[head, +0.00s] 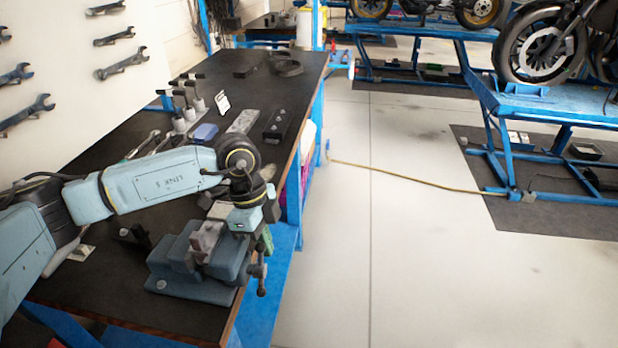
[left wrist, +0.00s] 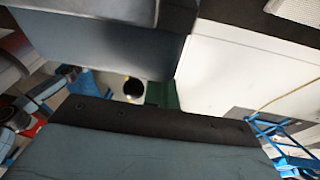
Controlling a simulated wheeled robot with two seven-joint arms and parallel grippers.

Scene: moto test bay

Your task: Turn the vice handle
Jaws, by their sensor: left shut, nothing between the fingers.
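The blue-grey vice (head: 190,282) is mounted at the near right edge of the dark workbench in the head view. Its handle (head: 261,281) hangs roughly upright as a bar just past the bench edge. My left gripper (head: 266,241) is shut and empty, pointing down, with its greenish fingers at the top of the handle. I cannot tell whether they touch it. My gripper and wrist hide part of the vice's screw end. The left wrist view is mostly filled by large grey-blue surfaces at close range, and the handle is hard to make out. My right gripper is not in view.
The workbench (head: 110,240) carries small tools, a blue item (head: 205,132) and dark blocks behind my arm. Wrenches (head: 122,63) hang on the left wall.

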